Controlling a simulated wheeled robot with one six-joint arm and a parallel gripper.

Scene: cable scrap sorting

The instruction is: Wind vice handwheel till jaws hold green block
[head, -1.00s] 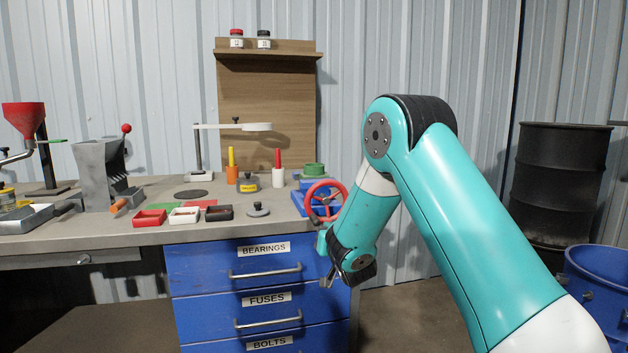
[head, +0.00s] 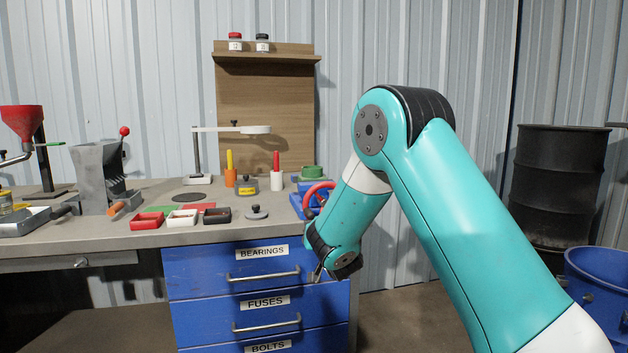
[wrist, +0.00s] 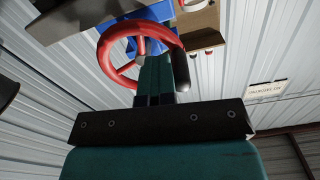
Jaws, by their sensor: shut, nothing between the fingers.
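The red handwheel (head: 309,197) is on the front of the blue vice (head: 297,207), at the right end of the bench. My arm hides part of the wheel in the head view. A rounded green piece (head: 313,171), perhaps the green block, shows at the top of the vice; I cannot tell whether the jaws touch it. In the wrist view the wheel (wrist: 104,52) shows with its dark handle (wrist: 181,70). My gripper (wrist: 156,62) is shut and empty, over the lower part of the wheel and just left of the handle. Contact is unclear.
Small red, white and black trays (head: 183,217) and a lidded grey disc (head: 256,212) lie left of the vice. Candle-like red and yellow sticks stand behind. Blue drawers (head: 255,267) are below. A black barrel (head: 560,185) and blue bin (head: 600,285) stand at right.

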